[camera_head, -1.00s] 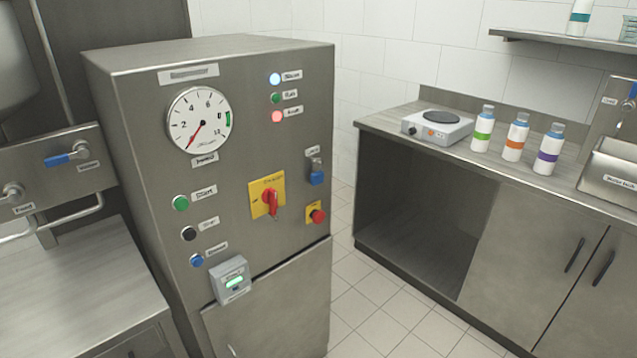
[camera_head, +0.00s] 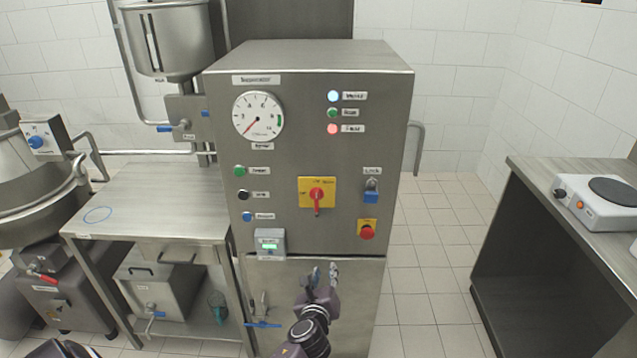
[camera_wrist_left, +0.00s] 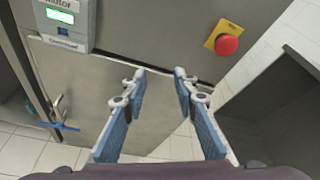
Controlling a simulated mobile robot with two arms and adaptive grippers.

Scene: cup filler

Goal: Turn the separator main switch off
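The separator cabinet (camera_head: 300,225) stands upright in the middle of the head view. Its main switch (camera_head: 317,197) is a red rotary handle on a yellow plate, with the handle pointing down. My left gripper (camera_head: 324,270) is in front of the cabinet's lower part, below the main switch and apart from it. In the left wrist view the left gripper (camera_wrist_left: 160,75) has its fingers spread, with nothing between them. The switch does not show in that wrist view. My right gripper is not seen.
A red stop button (camera_head: 366,231) on yellow and a blue padlock (camera_head: 371,190) sit right of the switch. A small grey box with a green display (camera_head: 270,244) is lower left. A steel table (camera_head: 150,205) stands left, a counter (camera_head: 560,215) right.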

